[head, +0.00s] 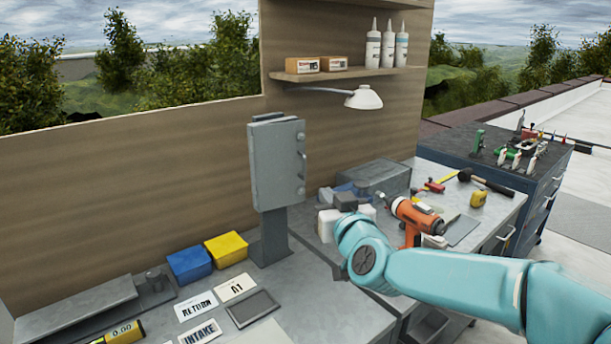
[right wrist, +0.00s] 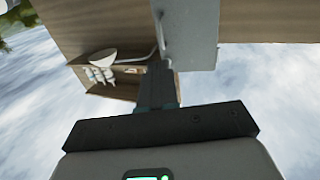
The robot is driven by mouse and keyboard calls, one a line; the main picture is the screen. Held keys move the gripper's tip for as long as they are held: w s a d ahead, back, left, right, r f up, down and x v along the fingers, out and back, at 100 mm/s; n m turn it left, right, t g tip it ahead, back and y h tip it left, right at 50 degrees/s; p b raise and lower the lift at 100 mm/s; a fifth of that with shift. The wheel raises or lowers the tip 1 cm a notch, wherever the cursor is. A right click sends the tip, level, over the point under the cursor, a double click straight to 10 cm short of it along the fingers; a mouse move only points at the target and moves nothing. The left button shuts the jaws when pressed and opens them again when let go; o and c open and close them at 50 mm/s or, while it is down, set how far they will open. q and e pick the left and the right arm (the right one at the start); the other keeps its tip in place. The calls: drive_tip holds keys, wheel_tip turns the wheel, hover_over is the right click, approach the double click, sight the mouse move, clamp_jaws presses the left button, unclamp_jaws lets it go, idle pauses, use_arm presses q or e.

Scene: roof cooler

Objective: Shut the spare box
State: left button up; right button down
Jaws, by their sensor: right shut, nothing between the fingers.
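A grey upright box (head: 278,165) with a flat front panel stands on a grey post at the centre of the head view. It seems to be the spare box; small knobs line the panel's right edge. I cannot tell whether its door is fully shut. In the right wrist view, which is upside down, a grey panel (right wrist: 190,30) with a bar handle shows at the top. My right gripper (right wrist: 160,72) is shut and empty, its tips below that panel in the picture. In the head view it is to the right of the box, partly hidden by my teal wrist.
An orange tool (head: 412,215) and a grey case (head: 375,178) are on the bench by my right arm. Blue (head: 190,264) and yellow (head: 226,248) blocks sit left of the post. Labelled plates lie in front. A lamp (head: 363,98) hangs above right.

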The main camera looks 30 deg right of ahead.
sight(305, 169)
drive_tip(key=p+x, duration=0.2)
drive_tip(key=x, duration=1)
drive_tip(key=shift+a, duration=0.1)
drive_tip(key=shift+w, duration=0.25)
drive_tip(key=shift+w+d+r, duration=0.1)
drive_tip(key=shift+w+d, duration=0.75)
drive_tip(key=shift+w, duration=0.15)
